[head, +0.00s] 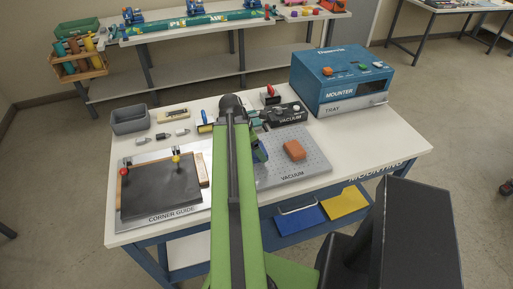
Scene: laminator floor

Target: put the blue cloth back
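My green arm reaches over the white table and ends at a dark joint. My gripper is mostly hidden behind the arm; its fingers cannot be made out. A small dark blue piece (260,151) shows just right of the arm, over the grey vacuum plate; I cannot tell whether it is cloth or part of my gripper. A flat blue sheet (299,219) shows below the table's front edge, beside a flat yellow one (345,203). A pale bar (297,207) runs across the blue sheet's top. I cannot tell whether the blue sheet is the cloth.
An orange-brown block (294,150) lies on the vacuum plate (312,170). The blue mounter (340,80) stands at the back right. A dark sheet (160,188) lies on the corner guide (180,214). A grey bin (129,119) and small tools are at the back left. The table's right front is clear.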

